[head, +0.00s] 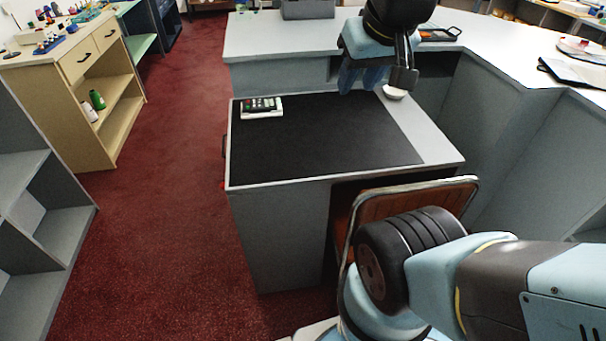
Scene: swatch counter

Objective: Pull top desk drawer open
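A grey desk (440,145) with a black mat on its top stands in the middle of the head view. A small dark handle-like part (223,146) sticks out from its left side, seen almost edge-on. That side is turned away, so I cannot see the top drawer's front or tell its state. My gripper (378,80) points down over the desk's far right part, apart from the handle-like part. Its dark finger and bluish parts show, but the gap between the fingers is unclear. I see nothing clearly held.
A white device with buttons (262,107) lies on the mat. A small white dish (394,93) sits near my gripper. A brown chair (400,202) stands at the desk's near right. A wooden cabinet (90,70) with drawers is at left. Red carpet (165,200) left of the desk is clear.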

